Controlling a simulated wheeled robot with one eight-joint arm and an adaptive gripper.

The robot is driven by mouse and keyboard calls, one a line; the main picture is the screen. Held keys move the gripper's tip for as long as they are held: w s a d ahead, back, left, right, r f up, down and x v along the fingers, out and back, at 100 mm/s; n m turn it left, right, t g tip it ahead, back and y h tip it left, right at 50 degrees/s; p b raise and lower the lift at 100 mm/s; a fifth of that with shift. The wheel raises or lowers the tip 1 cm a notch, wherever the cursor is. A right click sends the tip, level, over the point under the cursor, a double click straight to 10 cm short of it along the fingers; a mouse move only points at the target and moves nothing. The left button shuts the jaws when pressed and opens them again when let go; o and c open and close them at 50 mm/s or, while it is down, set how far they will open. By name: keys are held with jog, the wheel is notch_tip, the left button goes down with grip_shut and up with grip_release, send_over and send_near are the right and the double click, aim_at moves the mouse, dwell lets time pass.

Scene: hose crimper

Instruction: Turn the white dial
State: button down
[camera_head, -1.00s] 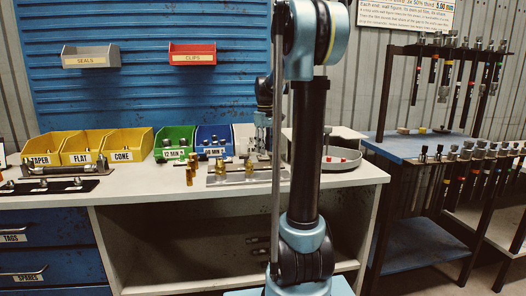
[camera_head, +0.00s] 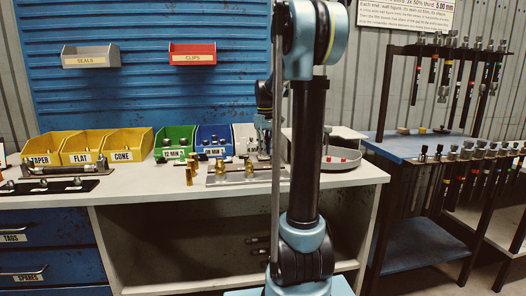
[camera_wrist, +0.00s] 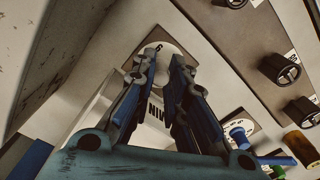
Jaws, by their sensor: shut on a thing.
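In the wrist view, the two dark fingers of my gripper (camera_wrist: 163,62) reach up the picture to a pale round disc, which I take for the white dial (camera_wrist: 173,48). The fingertips stand one on each side of it, with a small gap between them. They hide much of the dial, and its exact angle is unclear. A small dark mark shows at its left edge. In the head view, my gripper (camera_head: 263,140) is small above the bench, partly behind my arm; I cannot make out the dial there.
The bench (camera_head: 140,186) carries yellow bins (camera_head: 85,151), a green bin (camera_head: 175,138), a blue bin (camera_head: 213,136), brass fittings (camera_head: 190,170) and a metal plate (camera_head: 225,180). Black knobs (camera_wrist: 280,68) lie right in the wrist view.

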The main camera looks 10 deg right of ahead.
jog(key=shift+w+m, duration=0.1)
jog(key=shift+m, duration=0.7)
jog(key=c, duration=1.6)
grip_release()
jog(key=shift+o, duration=0.2)
notch_tip(320, 180, up, 12)
